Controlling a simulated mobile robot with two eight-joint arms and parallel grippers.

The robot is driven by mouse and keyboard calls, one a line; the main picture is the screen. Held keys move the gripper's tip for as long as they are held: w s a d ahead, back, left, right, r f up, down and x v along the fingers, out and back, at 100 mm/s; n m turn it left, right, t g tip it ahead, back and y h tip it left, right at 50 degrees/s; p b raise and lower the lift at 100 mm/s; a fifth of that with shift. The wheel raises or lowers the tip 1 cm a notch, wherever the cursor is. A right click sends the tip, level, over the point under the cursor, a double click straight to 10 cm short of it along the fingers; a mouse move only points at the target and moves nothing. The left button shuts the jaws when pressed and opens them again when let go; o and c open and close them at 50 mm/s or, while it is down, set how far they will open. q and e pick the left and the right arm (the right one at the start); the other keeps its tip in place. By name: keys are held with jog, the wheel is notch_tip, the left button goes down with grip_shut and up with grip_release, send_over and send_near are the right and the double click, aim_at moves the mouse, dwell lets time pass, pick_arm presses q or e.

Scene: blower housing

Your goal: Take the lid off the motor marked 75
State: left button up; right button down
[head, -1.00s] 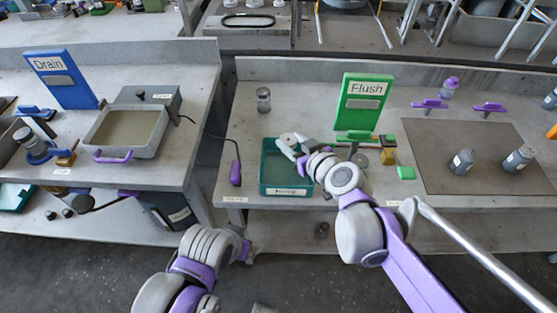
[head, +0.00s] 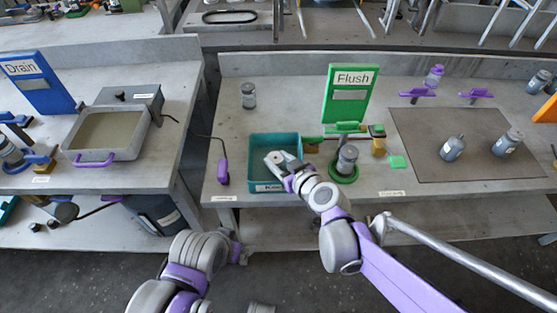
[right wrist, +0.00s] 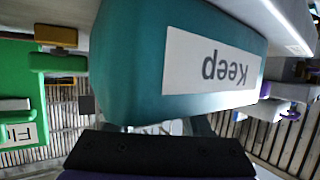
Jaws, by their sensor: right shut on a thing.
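A grey motor (head: 346,158) stands upright in a green ring holder (head: 344,177) in front of the Flush sign; its marking is too small to read. My right gripper (head: 277,161) is just left of it, over the teal Keep tray (head: 257,151). It is shut on a small pale grey piece, perhaps a lid, mostly hidden by the fingers. In the right wrist view the Keep tray (right wrist: 130,70) fills the middle, and the held piece is hardly visible. My left arm shows at the bottom left; its fingers cannot be made out.
Two more motors (head: 453,147) (head: 507,143) stand on a brown mat (head: 430,170) at the right. A grey jar-like part (head: 248,95) stands behind the tray. The Flush sign (head: 349,95) and a green-yellow fixture (head: 377,132) are behind the holder. A purple-handled tool (head: 223,172) lies left of the tray.

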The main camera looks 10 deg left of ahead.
jog(key=shift+f+b, duration=0.3)
jog(key=shift+f, duration=0.05)
jog(key=shift+s+f, duration=0.2)
jog(key=shift+f, duration=0.05)
jog(key=shift+c, duration=1.7)
grip_release()
jog(key=shift+r, duration=0.35)
jog(key=p+v, duration=0.2)
jog(key=v, duration=1)
jog(key=shift+w+r+p, duration=0.2)
jog(key=shift+r+p, duration=0.1)
jog(key=shift+r, duration=0.05)
